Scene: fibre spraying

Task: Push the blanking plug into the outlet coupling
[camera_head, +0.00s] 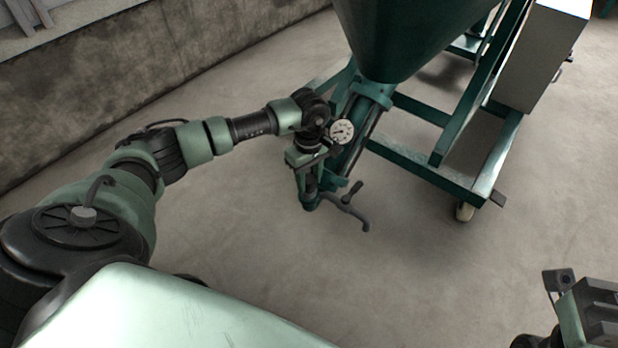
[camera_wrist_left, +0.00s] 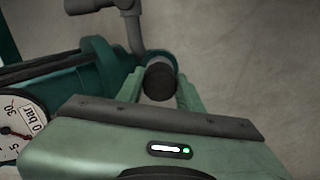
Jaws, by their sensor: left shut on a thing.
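My left gripper (camera_head: 308,186) points down at the low end of the machine's teal outlet pipe. In the left wrist view, its two green fingers (camera_wrist_left: 159,92) are shut on a dark round blanking plug (camera_wrist_left: 159,82). The teal outlet coupling (camera_wrist_left: 155,58) lies just beyond the plug, close to or touching it. I cannot tell whether the plug is inside it. In the head view the gripper and arm hide the plug. Part of my right gripper or wrist (camera_head: 592,318) shows at the bottom right corner; its jaw state is unclear.
A grey lever handle (camera_head: 348,211) sticks out beside the coupling. A pressure gauge (camera_head: 342,132) sits on the pipe close to my left wrist. The green hopper (camera_head: 400,35) and wheeled frame (camera_head: 425,170) stand behind. The concrete floor (camera_head: 400,280) in front is clear.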

